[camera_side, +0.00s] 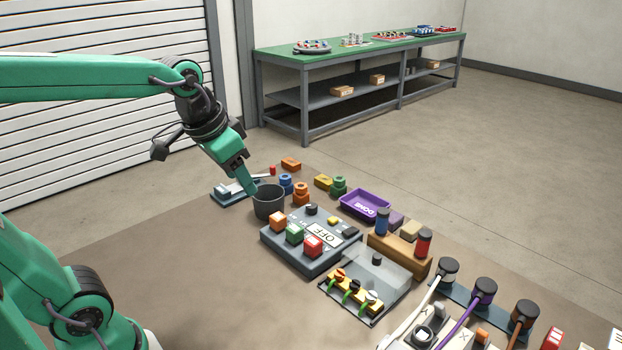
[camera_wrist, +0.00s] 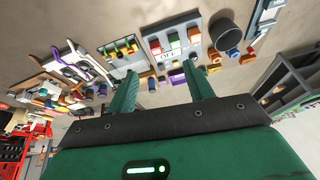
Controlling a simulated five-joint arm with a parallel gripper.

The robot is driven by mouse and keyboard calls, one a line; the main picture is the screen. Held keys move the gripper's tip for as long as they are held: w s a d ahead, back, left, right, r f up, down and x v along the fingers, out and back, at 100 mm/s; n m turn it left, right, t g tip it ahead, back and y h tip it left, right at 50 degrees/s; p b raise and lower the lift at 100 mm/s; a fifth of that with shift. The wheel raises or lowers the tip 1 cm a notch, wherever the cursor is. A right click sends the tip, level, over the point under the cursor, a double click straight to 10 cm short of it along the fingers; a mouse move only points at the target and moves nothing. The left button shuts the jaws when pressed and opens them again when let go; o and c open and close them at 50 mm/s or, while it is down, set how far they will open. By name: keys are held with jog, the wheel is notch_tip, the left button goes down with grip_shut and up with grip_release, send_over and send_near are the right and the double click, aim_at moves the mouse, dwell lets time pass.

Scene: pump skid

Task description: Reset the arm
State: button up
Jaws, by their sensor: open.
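My green arm reaches in from the left in the side view. My gripper (camera_side: 252,190) points down and to the right, its fingers overlapping the left rim of a dark grey bucket (camera_side: 269,205); I cannot tell whether they are over, behind or in front of it. In the wrist view my gripper (camera_wrist: 163,71) has its two green fingers spread apart with nothing between them. The bucket (camera_wrist: 226,35) there lies up and to the right of the fingers, apart from them.
A grey button panel (camera_side: 300,240) marked OFF stands right of the bucket. A purple tray (camera_side: 364,205), a wooden stand (camera_side: 398,254), a clear-covered switch panel (camera_side: 365,282) and several coloured blocks crowd the mat. A green-topped bench (camera_side: 370,45) stands behind. The mat's left part is bare.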

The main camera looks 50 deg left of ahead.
jog(key=s+d+f+n+t, duration=0.1)
jog(key=s+f, duration=0.2)
jog(key=s, duration=0.5)
jog(key=shift+d, duration=0.15)
